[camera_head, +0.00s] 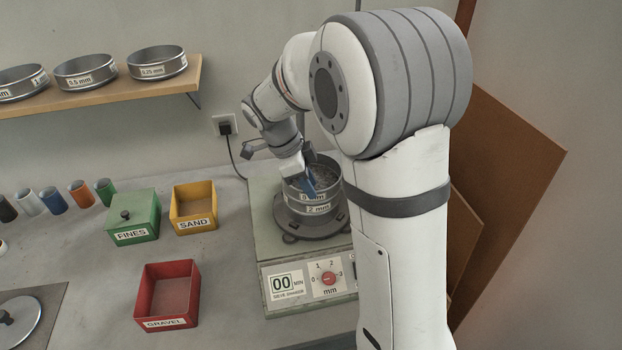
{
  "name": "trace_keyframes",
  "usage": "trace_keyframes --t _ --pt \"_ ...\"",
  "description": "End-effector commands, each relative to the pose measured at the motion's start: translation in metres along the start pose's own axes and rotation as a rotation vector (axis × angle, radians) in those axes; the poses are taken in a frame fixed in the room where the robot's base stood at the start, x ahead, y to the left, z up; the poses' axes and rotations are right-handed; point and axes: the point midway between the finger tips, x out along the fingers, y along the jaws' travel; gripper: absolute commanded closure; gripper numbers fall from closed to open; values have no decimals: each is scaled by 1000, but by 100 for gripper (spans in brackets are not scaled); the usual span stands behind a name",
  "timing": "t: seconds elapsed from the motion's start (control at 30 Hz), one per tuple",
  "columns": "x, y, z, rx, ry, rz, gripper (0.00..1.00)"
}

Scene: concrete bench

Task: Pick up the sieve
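A stack of round metal sieves stands on the shaker (264,225) at the centre. The upper sieve (291,187) has a label reading about 5 mm, partly covered. The lower sieve (318,209) is labelled 2 mm and sits directly under it. My gripper (307,183) points down at the upper sieve's near rim, with a blue fingertip in front of its wall. The other finger is not clear, so I cannot tell whether it is closed on the rim. My arm hides the right side of the shaker.
Labelled boxes stand left of the shaker: green FINES (133,218), yellow SAND (194,207) and red GRAVEL (167,294). More sieves, such as the 0.25 mm one (157,62), sit on a wall shelf (110,90). Several small coloured cylinders line the bench at left.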

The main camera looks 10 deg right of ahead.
Motion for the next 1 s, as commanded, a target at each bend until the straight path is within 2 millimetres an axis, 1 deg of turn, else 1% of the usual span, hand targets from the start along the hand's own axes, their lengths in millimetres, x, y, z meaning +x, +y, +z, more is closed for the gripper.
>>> trace_keyframes --t 0.1,0.2,0.3,0.47,0.8,1.0 --pt "17 0 0 -3 2 3 72" --pt "26 0 0 -2 1 2 72" --pt "30 0 1 -1 0 1 72" --pt "30 0 1 -2 0 0 72" --pt "29 0 2 -3 0 -1 99" --pt "29 0 2 -4 0 -1 100"
